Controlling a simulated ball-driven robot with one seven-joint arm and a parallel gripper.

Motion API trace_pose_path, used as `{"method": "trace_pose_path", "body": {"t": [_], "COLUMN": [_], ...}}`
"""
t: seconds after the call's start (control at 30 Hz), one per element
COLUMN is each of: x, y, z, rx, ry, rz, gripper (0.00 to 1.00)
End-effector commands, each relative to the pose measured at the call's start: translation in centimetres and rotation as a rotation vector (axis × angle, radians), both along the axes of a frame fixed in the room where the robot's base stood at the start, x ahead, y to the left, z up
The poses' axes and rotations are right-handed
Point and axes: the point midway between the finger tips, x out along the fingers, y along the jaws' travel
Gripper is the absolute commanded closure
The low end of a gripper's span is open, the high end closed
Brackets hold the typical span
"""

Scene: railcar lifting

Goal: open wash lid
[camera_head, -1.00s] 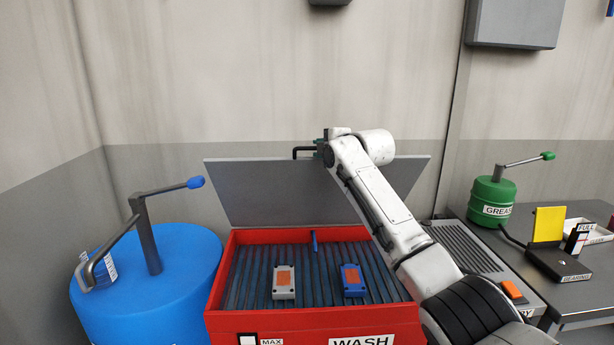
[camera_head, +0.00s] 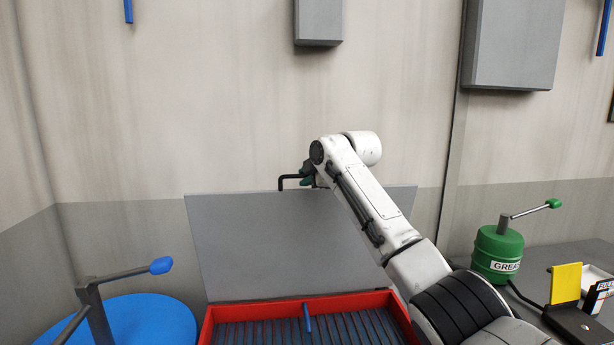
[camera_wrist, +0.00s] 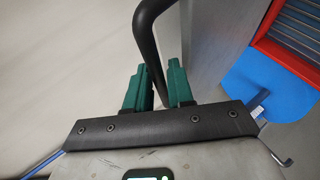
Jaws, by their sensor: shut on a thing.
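The grey wash lid (camera_head: 275,243) stands raised, tilted up at the back of the red wash tank (camera_head: 213,317). A black bar handle (camera_head: 287,179) sticks up at the lid's top edge. My gripper (camera_head: 307,175) is at this handle, partly hidden behind my arm. In the wrist view my green gripper fingers (camera_wrist: 159,80) are shut on the black handle (camera_wrist: 148,38), which runs between them. The lid's grey edge (camera_wrist: 208,45) and the red tank rim (camera_wrist: 285,62) also show there.
A blue drum (camera_head: 150,320) with a lever stands left of the tank. A green grease can (camera_head: 497,253) and a yellow plate (camera_head: 566,282) are on the table at right. Grey boxes (camera_head: 512,45) hang on the wall behind.

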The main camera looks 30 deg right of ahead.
Motion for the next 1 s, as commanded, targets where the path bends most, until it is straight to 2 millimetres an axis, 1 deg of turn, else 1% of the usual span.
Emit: {"method": "trace_pose_path", "body": {"t": [0.03, 0.27, 0.3, 0.43, 0.77, 0.87, 1.0], "x": [0.0, 0.0, 0.0, 0.0, -0.1, -0.6, -1.9], "y": [0.1, 0.1, 0.1, 0.1, 0.0, -0.1, -0.3], "z": [-0.2, -0.3, -0.3, -0.3, -0.4, -0.2, 0.5], "rx": [0.003, 0.003, 0.003, 0.002, 0.002, 0.001, 0.002], "ry": [0.004, 0.005, 0.005, 0.005, 0.007, 0.005, 0.003], "rz": [0.002, 0.002, 0.002, 0.001, 0.001, 0.001, 0.000], "gripper": [1.00, 1.00, 0.75, 0.62, 0.62, 0.62, 0.62]}}
